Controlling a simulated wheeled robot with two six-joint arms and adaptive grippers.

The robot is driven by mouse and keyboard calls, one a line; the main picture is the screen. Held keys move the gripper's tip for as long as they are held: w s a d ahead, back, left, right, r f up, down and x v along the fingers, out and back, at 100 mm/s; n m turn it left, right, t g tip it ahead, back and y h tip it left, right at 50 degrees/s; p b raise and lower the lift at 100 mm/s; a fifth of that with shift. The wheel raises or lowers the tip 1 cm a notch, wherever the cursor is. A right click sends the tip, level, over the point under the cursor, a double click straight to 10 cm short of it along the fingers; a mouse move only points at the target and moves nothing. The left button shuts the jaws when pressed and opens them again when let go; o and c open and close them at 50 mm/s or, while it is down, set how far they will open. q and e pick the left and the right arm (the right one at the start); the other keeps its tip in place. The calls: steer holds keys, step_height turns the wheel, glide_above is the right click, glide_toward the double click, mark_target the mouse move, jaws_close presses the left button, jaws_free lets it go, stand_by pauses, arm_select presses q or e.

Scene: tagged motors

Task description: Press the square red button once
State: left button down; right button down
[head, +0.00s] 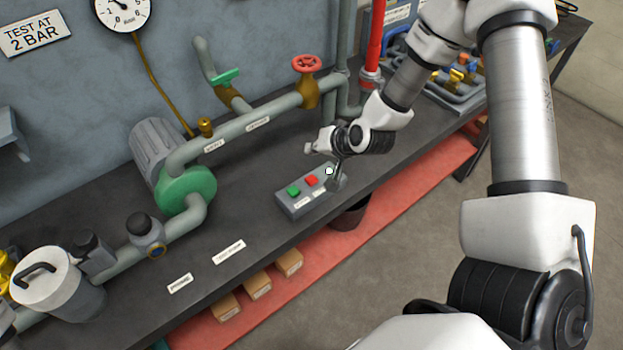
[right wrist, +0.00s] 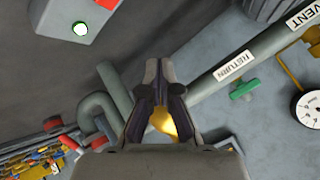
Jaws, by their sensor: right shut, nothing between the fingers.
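The square red button (head: 311,180) is on top of a grey control box (head: 292,209) on the dark bench, between a square green button (head: 293,190) and a small round white spot (head: 329,171). My left gripper is not in view.
Pipes with a red handwheel (head: 306,65) and a green pump (head: 187,189) run behind the box. A lidded pot (head: 68,285) stands at the left. A dark bin (head: 348,217) is below the bench edge. The bench left of the box is mostly clear.

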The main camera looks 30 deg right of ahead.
mark_target(313, 180)
step_height(313, 180, down, 8)
steer(key=b, duration=0.6)
steer(key=shift+f, duration=0.1)
stand_by(0.9)
steer(key=shift+f+b, duration=0.4)
steer(key=shift+b, duration=0.15)
steer(key=shift+f+b, duration=0.45)
stand_by(0.4)
steer(key=shift+r, duration=0.1)
steer(key=shift+r+p, duration=0.8)
steer(key=shift+r, duration=0.05)
step_height(313, 180, up, 5)
steer(key=p, duration=0.4)
